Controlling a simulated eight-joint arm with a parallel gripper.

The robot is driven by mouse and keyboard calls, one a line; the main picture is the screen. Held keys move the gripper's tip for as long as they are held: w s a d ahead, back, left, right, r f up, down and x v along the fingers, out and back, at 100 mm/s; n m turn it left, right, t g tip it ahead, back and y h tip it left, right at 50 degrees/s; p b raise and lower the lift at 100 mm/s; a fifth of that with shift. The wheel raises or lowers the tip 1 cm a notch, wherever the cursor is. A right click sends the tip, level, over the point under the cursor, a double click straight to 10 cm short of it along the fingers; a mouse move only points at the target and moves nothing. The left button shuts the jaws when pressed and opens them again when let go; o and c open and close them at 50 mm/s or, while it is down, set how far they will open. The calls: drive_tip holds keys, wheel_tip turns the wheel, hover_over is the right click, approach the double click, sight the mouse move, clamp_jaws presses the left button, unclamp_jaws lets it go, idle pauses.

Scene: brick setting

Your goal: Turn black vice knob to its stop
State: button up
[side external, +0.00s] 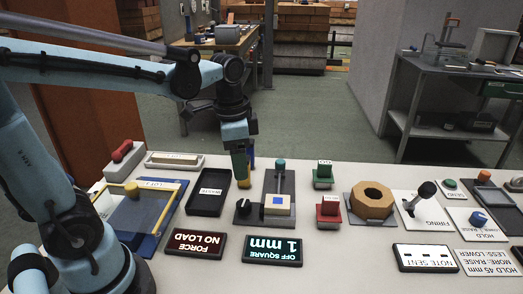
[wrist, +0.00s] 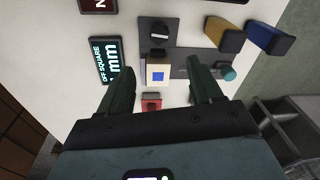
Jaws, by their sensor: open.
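The black vice knob (side external: 242,207) sits on a dark base plate left of a pale block with a blue square. In the wrist view the knob (wrist: 160,30) is near the top, with a light mark on it. The vice's pale block (wrist: 157,74) and teal-ended lever (wrist: 228,73) lie below it. My gripper (wrist: 156,68) is open, its two dark fingers apart with nothing held. The fingers appear below the knob in the wrist picture, and no contact shows. In the side view my gripper (side external: 240,152) is above and behind the knob; its fingertips are hard to make out.
A yellow piece (wrist: 225,38) and a blue piece (wrist: 268,38) stand close by the plate's back end. A black tray (side external: 208,193) lies left of the vice. Two displays (side external: 272,251) lie in front.

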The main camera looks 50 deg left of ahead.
sight(242, 203)
drive_tip(key=shift+m+g, duration=0.5)
drive_tip(key=shift+m, duration=0.1)
drive_tip(key=shift+w+a+f, duration=0.1)
drive_tip(key=shift+f, duration=1.95)
drive_tip(key=shift+w+a+f, duration=0.1)
drive_tip(key=shift+f, duration=2)
drive_tip(key=shift+w+a+f, duration=0.1)
drive_tip(key=shift+f, duration=1.95)
drive_tip(key=c, duration=1.1)
drive_tip(key=shift+o, duration=0.2)
